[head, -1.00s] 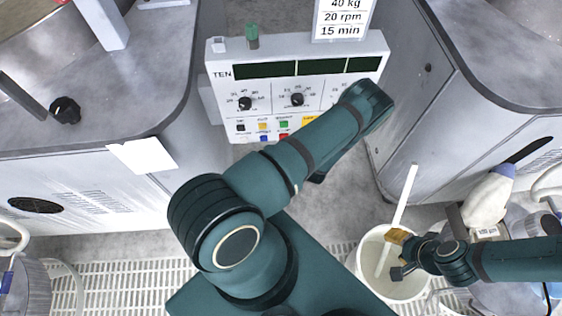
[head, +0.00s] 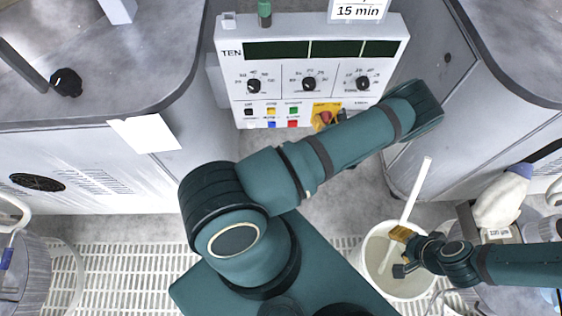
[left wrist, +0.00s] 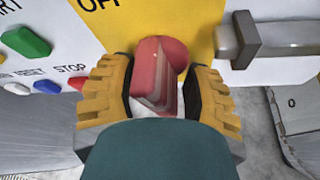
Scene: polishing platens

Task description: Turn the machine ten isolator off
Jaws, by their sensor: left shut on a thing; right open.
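The machine marked TEN has a white control panel (head: 300,75). At its lower right is the isolator, a yellow plate (head: 318,107) with a red handle (head: 325,118), partly hidden by my left arm. In the left wrist view the red handle (left wrist: 158,75) sits between the yellow-padded fingers of my left gripper (left wrist: 158,98), which is shut on it. Part of the word OFF shows on the yellow plate (left wrist: 125,38) above and left of the handle. My right gripper (head: 402,254) is open over the white bucket, away from the panel.
Coloured push buttons (left wrist: 30,45) lie just left of the isolator, and a grey latch-like bar (left wrist: 265,40) lies to its right. Grey machine housings (head: 90,160) flank the panel. The white bucket (head: 372,262) holds a white stick (head: 418,190).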

